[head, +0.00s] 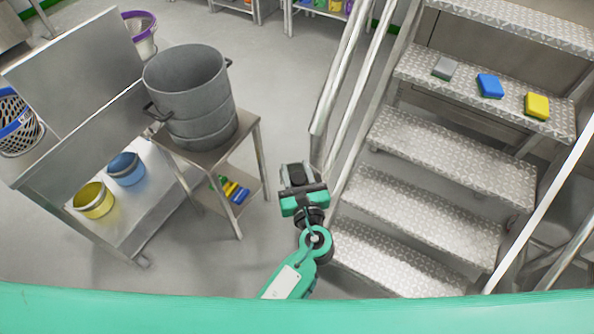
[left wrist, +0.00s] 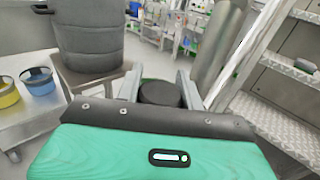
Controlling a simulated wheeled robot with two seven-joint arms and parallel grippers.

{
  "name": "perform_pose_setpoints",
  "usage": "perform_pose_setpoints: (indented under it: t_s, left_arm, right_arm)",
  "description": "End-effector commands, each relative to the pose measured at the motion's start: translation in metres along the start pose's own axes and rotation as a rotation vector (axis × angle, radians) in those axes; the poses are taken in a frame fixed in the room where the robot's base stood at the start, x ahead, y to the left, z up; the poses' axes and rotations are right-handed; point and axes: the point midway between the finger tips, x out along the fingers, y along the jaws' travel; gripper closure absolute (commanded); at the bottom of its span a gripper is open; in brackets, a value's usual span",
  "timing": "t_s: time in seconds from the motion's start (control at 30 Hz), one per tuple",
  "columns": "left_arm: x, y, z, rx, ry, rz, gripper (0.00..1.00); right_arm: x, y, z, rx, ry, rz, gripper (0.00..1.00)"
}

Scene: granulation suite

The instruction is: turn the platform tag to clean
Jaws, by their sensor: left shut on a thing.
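My left gripper (head: 298,170) is at the middle of the head view, just left of the foot of the platform's stair handrail (head: 345,75). In the left wrist view its two grey fingers (left wrist: 158,88) stand on either side of a dark, round-topped thing (left wrist: 160,96), and they are shut on it. I cannot tell whether this thing is the platform tag or its knob. No tag face or lettering can be read in either view. My right gripper is not in view.
Metal stairs (head: 440,155) rise at the right, with grey (head: 444,68), blue (head: 490,86) and yellow (head: 537,106) blocks on an upper step. A steel drum (head: 188,95) stands on a small table at the left. A bench (head: 75,75) stands further left. Grey floor lies between.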

Motion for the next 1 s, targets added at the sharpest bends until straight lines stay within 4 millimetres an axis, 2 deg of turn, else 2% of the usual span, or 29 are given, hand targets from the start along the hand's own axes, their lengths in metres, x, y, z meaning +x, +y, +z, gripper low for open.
perform_pose_setpoints:
  t_s: [0.37,0.4,0.5,0.83,1.0]
  left_arm:
    - [0.0,0.0,0.0,0.0,0.0,0.004,0.85]
    - [0.0,0.0,0.0,0.0,0.0,0.004,0.58]
    - [0.0,0.0,0.0,0.0,0.0,0.004,0.41]
    - [-0.003,0.0,0.0,0.0,0.0,0.002,0.41]
    - [-0.025,0.0,-0.002,0.0,0.002,0.001,0.41]
  right_arm:
    - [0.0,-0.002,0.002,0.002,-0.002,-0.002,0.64]
    - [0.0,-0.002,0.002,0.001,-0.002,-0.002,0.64]
    - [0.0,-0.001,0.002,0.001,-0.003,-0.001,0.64]
    - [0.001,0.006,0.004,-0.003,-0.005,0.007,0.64]
    - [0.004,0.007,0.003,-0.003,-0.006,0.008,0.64]
